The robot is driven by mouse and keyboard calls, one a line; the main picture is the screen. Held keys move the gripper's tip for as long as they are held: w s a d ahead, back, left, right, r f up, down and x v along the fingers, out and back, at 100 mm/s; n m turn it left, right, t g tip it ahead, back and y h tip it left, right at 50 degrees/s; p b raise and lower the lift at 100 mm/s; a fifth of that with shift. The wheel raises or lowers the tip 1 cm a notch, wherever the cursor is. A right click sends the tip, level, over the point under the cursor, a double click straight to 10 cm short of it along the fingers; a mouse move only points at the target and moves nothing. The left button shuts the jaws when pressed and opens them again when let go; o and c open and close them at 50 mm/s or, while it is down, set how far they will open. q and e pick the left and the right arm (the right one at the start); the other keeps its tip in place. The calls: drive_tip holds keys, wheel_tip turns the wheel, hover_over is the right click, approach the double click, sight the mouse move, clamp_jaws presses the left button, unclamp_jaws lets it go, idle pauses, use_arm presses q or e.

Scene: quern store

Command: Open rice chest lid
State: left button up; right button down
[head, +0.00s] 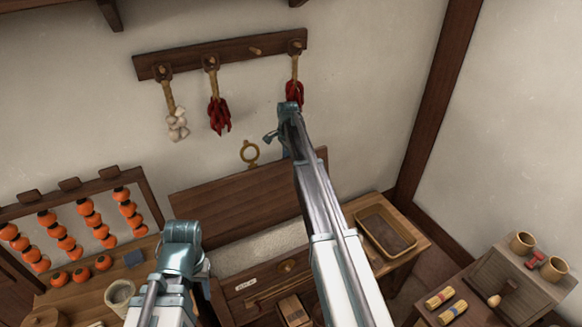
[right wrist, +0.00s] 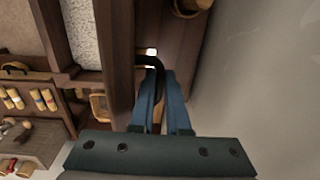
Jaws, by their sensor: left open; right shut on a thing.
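The rice chest (head: 262,285) stands against the wall in the head view. Its dark wooden lid (head: 235,205) is raised and tilted back towards the wall, and pale rice (head: 262,246) shows below it. In the right wrist view, my right gripper (right wrist: 162,82) is shut on a dark curved handle (right wrist: 150,60) at the lid (right wrist: 120,45).
A peg rail (head: 225,55) with hanging garlic and chillies is above the lid. A brass ring (head: 250,152) shows near the lid's top edge. An abacus-like rack (head: 75,220) stands left, a tray (head: 385,232) right, and a side table (head: 500,290) holds cups and rolls.

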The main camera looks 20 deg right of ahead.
use_arm(q)
drive_tip(key=shift+s+f+b, duration=0.5)
use_arm(e)
drive_tip(key=shift+w+a+f, duration=0.15)
drive_tip(key=shift+w, duration=0.3)
drive_tip(key=shift+w+a+f, duration=0.1)
drive_tip(key=shift+w+a, duration=0.05)
drive_tip(key=shift+w, duration=0.25)
use_arm(q)
drive_tip(key=shift+s, duration=0.1)
use_arm(e)
drive_tip(key=shift+w+a, duration=0.1)
drive_tip(key=c, duration=0.9)
unclamp_jaws()
drive_tip(key=shift+a, duration=0.1)
use_arm(q)
drive_tip(key=shift+a+f, duration=0.15)
use_arm(e)
drive_tip(key=shift+s, duration=0.2)
use_arm(q)
wheel_tip(320, 180, up, 8)
drive_tip(key=w+p, duration=0.1)
drive_tip(key=p, duration=0.7)
drive_tip(key=shift+r+p, duration=0.25)
drive_tip(key=shift+p, duration=0.05)
use_arm(e)
wheel_tip(320, 180, up, 8)
drive_tip(key=shift+s+d, duration=0.4)
